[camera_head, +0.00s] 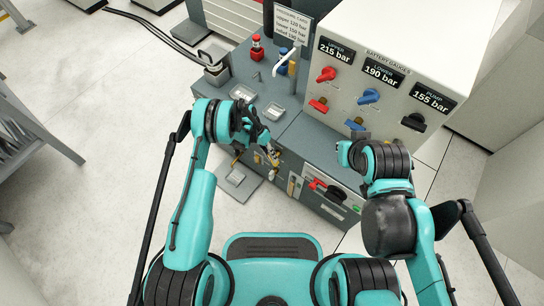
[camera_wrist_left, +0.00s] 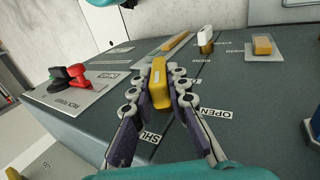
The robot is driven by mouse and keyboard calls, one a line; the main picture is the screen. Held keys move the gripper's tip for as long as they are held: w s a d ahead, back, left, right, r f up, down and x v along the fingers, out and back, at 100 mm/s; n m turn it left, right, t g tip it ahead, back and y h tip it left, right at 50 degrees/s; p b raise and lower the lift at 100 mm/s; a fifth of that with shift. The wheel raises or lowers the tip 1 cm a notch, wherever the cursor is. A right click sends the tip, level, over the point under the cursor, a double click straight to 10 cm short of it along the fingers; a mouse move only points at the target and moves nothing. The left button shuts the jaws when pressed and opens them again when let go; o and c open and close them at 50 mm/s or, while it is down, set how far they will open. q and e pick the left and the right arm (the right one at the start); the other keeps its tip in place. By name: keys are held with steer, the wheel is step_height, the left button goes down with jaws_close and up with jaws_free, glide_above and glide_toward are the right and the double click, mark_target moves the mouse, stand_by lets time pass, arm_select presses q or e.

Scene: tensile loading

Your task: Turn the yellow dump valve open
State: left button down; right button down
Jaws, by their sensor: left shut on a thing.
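The yellow dump valve handle (camera_wrist_left: 159,82) shows in the left wrist view as a yellow bar standing out from the grey panel. OPEN (camera_wrist_left: 213,113) and SHUT (camera_wrist_left: 151,138) labels are beside it. My left gripper (camera_wrist_left: 160,92) has its fingers on both sides of the handle and is shut on it. In the head view my left gripper (camera_head: 271,155) is at the front face of the grey cabinet, and the handle is mostly hidden there. My right gripper (camera_head: 357,140) is in front of the gauge box, apart from the valve; its fingers are not clear.
The grey cabinet (camera_head: 295,135) carries a white gauge box (camera_head: 400,40) with red, blue and black knobs. A red-handled switch (camera_head: 327,189) is right of my left gripper. Small trays (camera_head: 271,111) lie on the cabinet top. The floor at left is mostly clear.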

arm_select(q)
steer(key=c, duration=1.5)
jaws_free()
steer(key=v, duration=1.2)
steer(key=shift+w, duration=0.1)
